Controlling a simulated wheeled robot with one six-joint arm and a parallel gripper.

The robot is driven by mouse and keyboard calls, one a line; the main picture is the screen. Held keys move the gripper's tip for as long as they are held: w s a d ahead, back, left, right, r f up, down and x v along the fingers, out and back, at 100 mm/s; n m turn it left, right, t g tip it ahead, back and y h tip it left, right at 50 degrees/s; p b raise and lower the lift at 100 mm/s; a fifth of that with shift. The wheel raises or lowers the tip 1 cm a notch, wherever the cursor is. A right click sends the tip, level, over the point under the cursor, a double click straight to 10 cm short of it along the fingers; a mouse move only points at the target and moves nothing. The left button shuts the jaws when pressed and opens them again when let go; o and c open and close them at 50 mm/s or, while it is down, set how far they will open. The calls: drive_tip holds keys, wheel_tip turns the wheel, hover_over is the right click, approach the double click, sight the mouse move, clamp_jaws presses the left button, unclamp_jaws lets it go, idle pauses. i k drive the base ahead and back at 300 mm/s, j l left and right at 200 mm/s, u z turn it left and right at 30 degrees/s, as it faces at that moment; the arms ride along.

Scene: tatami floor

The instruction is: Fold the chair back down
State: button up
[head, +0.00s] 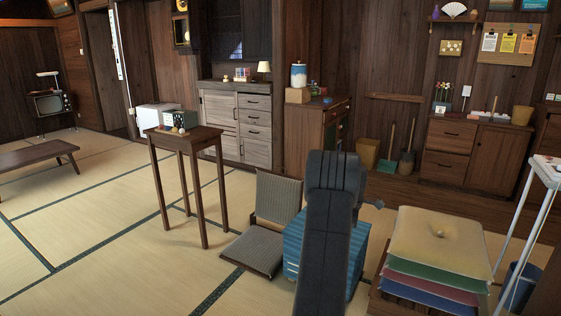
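The floor chair is a legless seat with a grey woven seat cushion (254,248) lying on the tatami. Its chair back (278,197) stands nearly upright at the far right side of the seat. My dark arm rises in the middle foreground of the head view, just right of the chair. It covers part of what lies behind it. My gripper's fingertips cannot be made out, so whether it is open or shut does not show.
A blue striped box (294,248) stands right beside the chair, partly behind my arm. A tall wooden stand (186,139) is to the chair's left. Stacked cushions (438,240) lie on the right. Tatami (110,235) is clear at left.

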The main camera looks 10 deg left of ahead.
sight(279, 195)
drive_tip(key=i+j+z, duration=0.1)
drive_tip(key=i+j, duration=0.55)
drive_tip(key=i+j+z, duration=0.1)
drive_tip(key=i+j, duration=0.65)
drive_tip(key=i+j+z, duration=0.1)
drive_tip(key=i+j, duration=0.7)
drive_tip(key=i+j+z, duration=0.15)
drive_tip(key=i+j, duration=0.55)
drive_tip(key=j, duration=0.15)
